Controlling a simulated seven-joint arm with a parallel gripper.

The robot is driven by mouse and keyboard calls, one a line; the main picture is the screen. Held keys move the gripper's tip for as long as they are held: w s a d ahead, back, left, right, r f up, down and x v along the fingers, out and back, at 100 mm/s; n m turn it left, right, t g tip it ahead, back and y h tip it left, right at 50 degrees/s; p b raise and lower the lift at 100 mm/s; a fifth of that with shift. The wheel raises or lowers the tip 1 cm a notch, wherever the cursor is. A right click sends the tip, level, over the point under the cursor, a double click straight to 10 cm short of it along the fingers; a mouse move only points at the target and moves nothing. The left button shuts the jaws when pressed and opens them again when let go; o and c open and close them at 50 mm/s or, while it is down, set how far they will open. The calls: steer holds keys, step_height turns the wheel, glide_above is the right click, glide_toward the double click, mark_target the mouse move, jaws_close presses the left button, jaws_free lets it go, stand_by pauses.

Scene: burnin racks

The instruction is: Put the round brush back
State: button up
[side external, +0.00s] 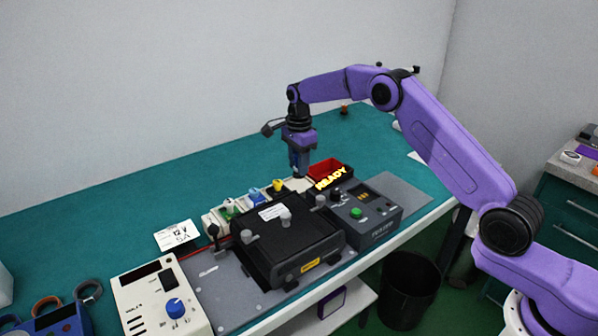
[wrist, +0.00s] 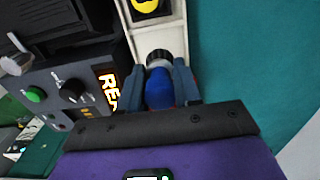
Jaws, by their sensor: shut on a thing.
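My gripper (wrist: 160,85) is shut on the round brush, whose blue body (wrist: 160,90) shows between the fingers in the wrist view. A dark round end with a pale rim (wrist: 158,58) shows just beyond the blue part. In the side view my gripper (side external: 299,168) points straight down over the right end of a white rack (wrist: 158,36). The brush is mostly hidden by the fingers there. I cannot tell whether the brush touches the rack or sits in its end compartment.
The rack holds a yellow-topped item (side external: 278,186), a blue one (side external: 254,194) and a green one (side external: 229,208). A red bin (side external: 325,168) stands right of my gripper. A black fixture (side external: 285,240) and a control box with a READY sign (side external: 365,215) stand in front.

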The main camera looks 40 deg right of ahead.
steer(key=shift+f, duration=1.5)
steer(key=shift+f, duration=0.15)
steer(key=o, duration=1.1)
steer(key=shift+c, duration=0.2)
